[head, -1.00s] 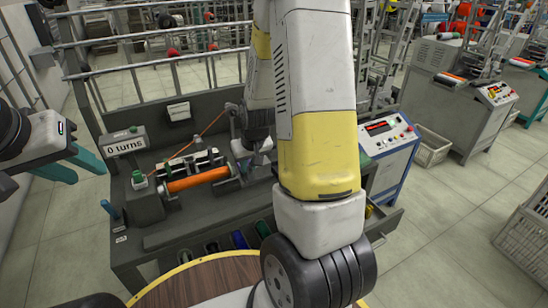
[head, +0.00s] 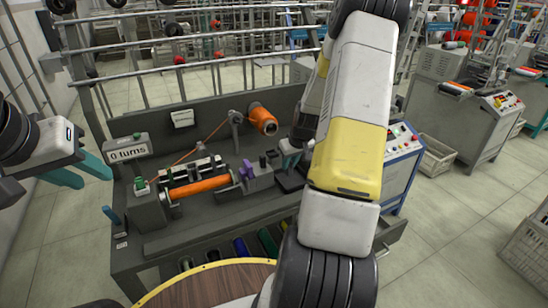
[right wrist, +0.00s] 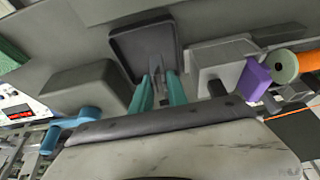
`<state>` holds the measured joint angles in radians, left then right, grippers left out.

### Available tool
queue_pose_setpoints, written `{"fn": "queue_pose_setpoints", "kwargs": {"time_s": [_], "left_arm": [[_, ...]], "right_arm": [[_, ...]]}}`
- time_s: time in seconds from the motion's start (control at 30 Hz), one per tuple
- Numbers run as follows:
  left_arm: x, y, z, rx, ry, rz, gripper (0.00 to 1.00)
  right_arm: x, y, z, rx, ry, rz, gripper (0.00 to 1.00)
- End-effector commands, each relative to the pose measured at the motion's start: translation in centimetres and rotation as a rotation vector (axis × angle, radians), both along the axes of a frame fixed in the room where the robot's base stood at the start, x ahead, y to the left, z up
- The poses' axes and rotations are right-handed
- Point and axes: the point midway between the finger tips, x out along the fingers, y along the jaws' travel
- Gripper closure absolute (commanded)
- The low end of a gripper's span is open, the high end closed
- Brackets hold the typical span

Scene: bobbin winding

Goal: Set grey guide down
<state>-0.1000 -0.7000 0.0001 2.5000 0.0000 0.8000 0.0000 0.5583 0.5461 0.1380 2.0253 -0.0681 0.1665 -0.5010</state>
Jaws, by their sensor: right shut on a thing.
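My right gripper (right wrist: 158,98) is shut on a small grey guide (right wrist: 158,82), which shows as a narrow grey piece between the teal fingers in the right wrist view. It is held over or at the near edge of a dark square tray (right wrist: 143,50); I cannot tell whether it touches. In the head view the tray (head: 288,182) lies right of the winder, and my right arm hides most of the gripper and the guide. My left gripper (head: 82,172) is open and empty at the left, away from the bench.
An orange spool (head: 262,120) feeds thread past a grey post (head: 235,118). A control box (head: 398,155) stands at the right.

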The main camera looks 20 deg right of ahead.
Motion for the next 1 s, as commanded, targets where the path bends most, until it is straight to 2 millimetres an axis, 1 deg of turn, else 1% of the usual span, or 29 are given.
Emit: {"fn": "queue_pose_setpoints", "kwargs": {"time_s": [0.03,0.23,0.27,0.4,0.5,0.7,0.83,0.87,0.93,0.97,1.0], "left_arm": [[0.0,0.0,0.0,0.0,0.0,0.0,0.64],[0.0,0.0,0.0,0.0,0.0,0.0,0.64],[0.0,0.0,0.0,0.0,0.0,0.0,0.64],[0.0,0.0,0.0,0.0,0.0,0.0,0.64],[0.0,0.0,0.0,0.0,0.0,0.0,0.64],[0.0,0.0,0.0,0.0,0.0,0.0,0.64],[0.0,0.0,0.0,0.0,0.0,0.0,0.64],[0.0,0.0,0.0,0.0,0.0,0.0,0.64],[0.0,0.0,0.0,0.0,0.0,0.0,0.64],[0.0,0.0,0.0,0.0,0.0,0.0,0.64],[0.0,0.0,0.0,0.0,0.0,0.0,0.64]], "right_arm": [[0.3,-0.4,0.0,0.0,-0.001,0.0,1.0],[1.1,-1.5,-0.2,0.0,-0.001,0.0,1.0],[1.1,-1.5,-0.5,0.002,0.002,0.001,1.0],[1.0,-1.4,-2.9,0.003,0.003,0.001,1.0],[1.0,-1.4,-3.7,0.0,0.001,0.001,1.0],[1.1,-1.4,-3.7,0.0,-0.001,0.001,1.0],[1.0,-1.4,-4.0,0.001,0.0,0.001,1.0],[1.0,-1.4,-3.9,0.0,0.0,0.001,0.75],[1.0,-1.4,-3.9,0.0,0.0,0.001,0.61],[1.0,-1.4,-3.9,0.0,0.0,0.001,0.59],[1.0,-1.4,-3.9,0.0,0.0,0.001,0.59]]}}
